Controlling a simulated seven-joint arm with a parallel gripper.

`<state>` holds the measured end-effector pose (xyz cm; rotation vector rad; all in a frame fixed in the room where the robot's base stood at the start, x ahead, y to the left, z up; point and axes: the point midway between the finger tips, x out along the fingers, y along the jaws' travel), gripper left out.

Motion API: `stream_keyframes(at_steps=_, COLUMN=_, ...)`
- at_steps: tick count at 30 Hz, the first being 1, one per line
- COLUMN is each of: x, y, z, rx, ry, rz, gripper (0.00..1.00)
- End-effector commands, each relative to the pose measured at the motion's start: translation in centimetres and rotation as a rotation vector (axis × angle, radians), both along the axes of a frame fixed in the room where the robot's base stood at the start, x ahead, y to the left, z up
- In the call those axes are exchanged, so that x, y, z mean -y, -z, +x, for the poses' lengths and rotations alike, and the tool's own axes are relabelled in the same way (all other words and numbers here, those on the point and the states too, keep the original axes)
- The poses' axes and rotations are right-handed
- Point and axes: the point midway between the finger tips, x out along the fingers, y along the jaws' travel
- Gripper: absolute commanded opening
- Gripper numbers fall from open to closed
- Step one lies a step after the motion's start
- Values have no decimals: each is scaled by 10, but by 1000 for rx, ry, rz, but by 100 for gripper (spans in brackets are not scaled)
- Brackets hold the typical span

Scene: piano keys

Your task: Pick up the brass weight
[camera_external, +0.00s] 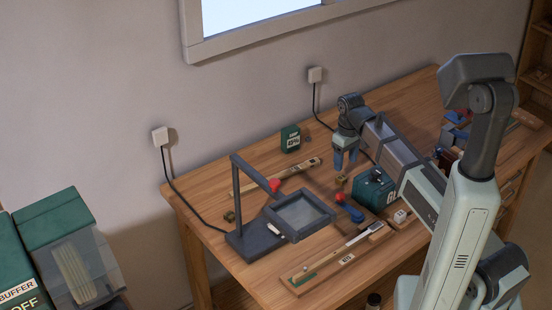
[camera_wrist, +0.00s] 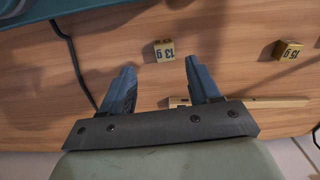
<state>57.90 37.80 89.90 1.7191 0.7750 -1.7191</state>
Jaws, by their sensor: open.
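A small brass weight (camera_wrist: 164,50) marked 13 g stands on the wooden table in the wrist view. A second brass weight (camera_wrist: 287,51), marked 15 g, is farther right there. My gripper (camera_wrist: 160,63) is open and empty, its two blue fingers apart, with the 13 g weight appearing between and just beyond the fingertips. In the external view my gripper (camera_external: 345,166) points down above the table, and a brass weight (camera_external: 341,179) shows just below the fingertips. Another small brass-coloured piece (camera_external: 230,216) lies at the left. I cannot tell whether it is the 15 g weight.
A green case (camera_external: 375,190) stands close right of the gripper. A red-and-blue tool (camera_external: 349,208) lies in front. A framed magnifier (camera_external: 303,214) on a dark stand is at left.

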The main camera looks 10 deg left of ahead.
Motion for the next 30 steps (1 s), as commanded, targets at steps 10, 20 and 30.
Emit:
stream_keyframes(at_steps=10, x=0, y=15, z=-1, rx=0, ry=0, rz=0, gripper=62)
stream_keyframes(at_steps=20, x=-4, y=49, z=-6, rx=-1, ry=1, rz=-1, gripper=62)
stream_keyframes(at_steps=30, x=-4, y=64, z=-6, rx=1, ry=1, rz=1, gripper=62)
